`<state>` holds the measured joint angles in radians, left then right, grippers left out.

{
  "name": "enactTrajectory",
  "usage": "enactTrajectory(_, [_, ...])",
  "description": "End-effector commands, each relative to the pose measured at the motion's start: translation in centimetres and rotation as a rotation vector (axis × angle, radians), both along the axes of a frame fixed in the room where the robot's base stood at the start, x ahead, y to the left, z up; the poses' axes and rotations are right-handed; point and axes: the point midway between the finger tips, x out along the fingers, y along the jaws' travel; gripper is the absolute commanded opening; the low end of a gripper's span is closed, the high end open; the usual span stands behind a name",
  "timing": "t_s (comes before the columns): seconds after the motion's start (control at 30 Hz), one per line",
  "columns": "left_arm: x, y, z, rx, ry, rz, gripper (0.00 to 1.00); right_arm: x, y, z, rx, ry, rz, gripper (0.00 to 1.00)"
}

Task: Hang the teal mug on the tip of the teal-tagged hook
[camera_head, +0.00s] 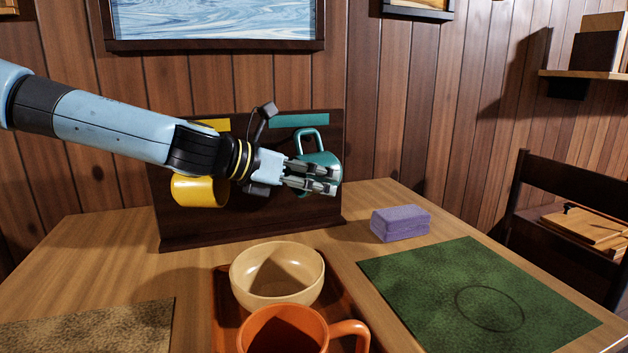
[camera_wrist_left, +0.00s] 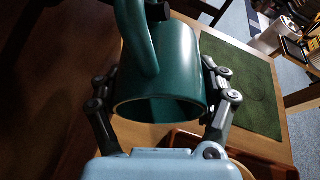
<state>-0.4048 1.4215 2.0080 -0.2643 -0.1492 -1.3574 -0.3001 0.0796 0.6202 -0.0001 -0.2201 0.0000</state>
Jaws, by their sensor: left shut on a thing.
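The teal mug (camera_head: 325,160) is held off the table in front of the dark rack board (camera_head: 250,222), its handle pointing up. My left gripper (camera_head: 334,179) is shut on its body. In the left wrist view the teal mug (camera_wrist_left: 175,65) sits between the two fingers of the left gripper (camera_wrist_left: 162,92), handle toward the top. The teal tag (camera_head: 298,120) is on the board just above the mug. The teal-tagged hook is not clear in the head view. A dark knob (camera_wrist_left: 157,10) shows beside the handle; I cannot tell whether they touch. My right gripper is not in view.
A yellow mug (camera_head: 198,191) is at the board under the yellow tag (camera_head: 214,125), partly behind my arm. A tan bowl (camera_head: 277,268) and an orange mug (camera_head: 285,335) stand in front. A purple block (camera_head: 400,222) and green mat (camera_head: 420,275) lie right.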

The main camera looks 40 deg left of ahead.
Motion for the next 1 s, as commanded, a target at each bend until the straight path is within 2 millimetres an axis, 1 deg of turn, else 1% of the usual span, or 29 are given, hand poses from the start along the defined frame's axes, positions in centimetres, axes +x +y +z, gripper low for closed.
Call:
enactTrajectory(0.17, [0.01,-0.01,-0.27,0.000,0.000,0.000,0.34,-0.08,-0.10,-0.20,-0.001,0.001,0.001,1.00])
enactTrajectory(0.2, [0.00,-0.01,-0.22,0.000,0.000,0.000,0.77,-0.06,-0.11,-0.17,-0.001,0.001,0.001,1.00])
enactTrajectory(0.37, [0.00,0.00,-0.20,0.000,0.000,0.000,0.98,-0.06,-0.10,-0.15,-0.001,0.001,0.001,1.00])
enactTrajectory(0.4, [0.00,0.00,-0.20,0.000,0.000,0.000,1.00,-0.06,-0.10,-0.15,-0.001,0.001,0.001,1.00])
enactTrajectory(0.87, [-0.01,0.00,-0.23,-0.001,0.000,0.000,1.00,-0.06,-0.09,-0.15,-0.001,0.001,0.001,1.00])
enactTrajectory(1.0, [0.18,0.22,0.20,-0.003,-0.010,0.010,1.00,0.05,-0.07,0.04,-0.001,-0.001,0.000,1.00])
